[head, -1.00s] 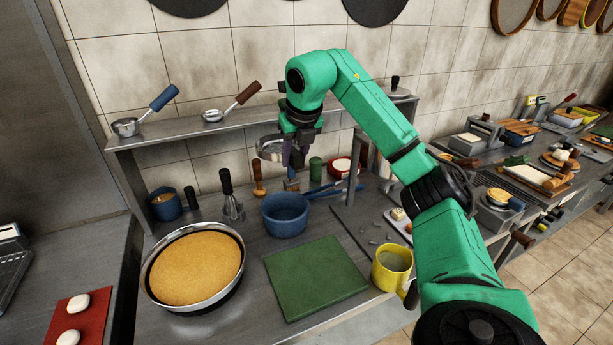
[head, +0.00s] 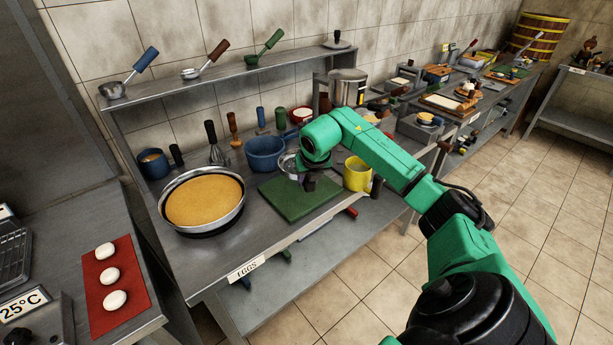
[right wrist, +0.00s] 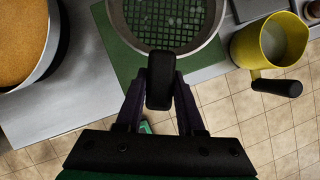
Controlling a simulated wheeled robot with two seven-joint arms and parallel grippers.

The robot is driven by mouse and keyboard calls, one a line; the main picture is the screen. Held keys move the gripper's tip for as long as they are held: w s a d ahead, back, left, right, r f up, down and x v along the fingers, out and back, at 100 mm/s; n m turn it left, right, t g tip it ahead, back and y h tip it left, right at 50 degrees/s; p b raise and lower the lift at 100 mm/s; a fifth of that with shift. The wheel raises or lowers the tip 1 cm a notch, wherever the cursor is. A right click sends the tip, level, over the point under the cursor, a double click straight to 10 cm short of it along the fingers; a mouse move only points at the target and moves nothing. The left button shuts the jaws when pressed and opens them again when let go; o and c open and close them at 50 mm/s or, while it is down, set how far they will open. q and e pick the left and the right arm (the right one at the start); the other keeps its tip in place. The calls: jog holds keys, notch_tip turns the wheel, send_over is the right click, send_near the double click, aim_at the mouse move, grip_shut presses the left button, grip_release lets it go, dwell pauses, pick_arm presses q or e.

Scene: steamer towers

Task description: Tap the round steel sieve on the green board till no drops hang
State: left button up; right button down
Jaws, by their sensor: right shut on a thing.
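My right gripper (head: 309,183) is low over the green board (head: 278,199) and shut on the black handle (right wrist: 160,80) of the round steel sieve (head: 287,163). In the right wrist view the sieve's mesh (right wrist: 168,18) lies over the green board (right wrist: 118,45), which shows through it. In the head view my gripper and arm hide most of the sieve. I cannot tell whether the rim touches the board. My left gripper is not in view.
A yellow jug (head: 357,173) stands right of the board, and a blue bowl (head: 264,155) behind it. A large pan with a yellow-brown filling (head: 205,201) is to the left. A shelf (head: 210,76) with several handled tools runs behind. The counter front left of the board is clear.

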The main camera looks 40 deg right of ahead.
jog(key=shift+s+a, duration=0.1)
jog(key=shift+a, duration=0.1)
jog(key=shift+s+a+f+b, duration=0.15)
jog(key=shift+a+f+b, duration=0.1)
jog(key=shift+f+b, duration=0.65)
notch_tip(320, 180, down, 5)
jog(key=b, duration=0.4)
jog(key=shift+d+f, duration=0.1)
jog(key=shift+d, duration=0.05)
jog(key=shift+r, duration=0.55)
jog(key=shift+r+p, duration=0.25)
jog(key=shift+p, duration=0.15)
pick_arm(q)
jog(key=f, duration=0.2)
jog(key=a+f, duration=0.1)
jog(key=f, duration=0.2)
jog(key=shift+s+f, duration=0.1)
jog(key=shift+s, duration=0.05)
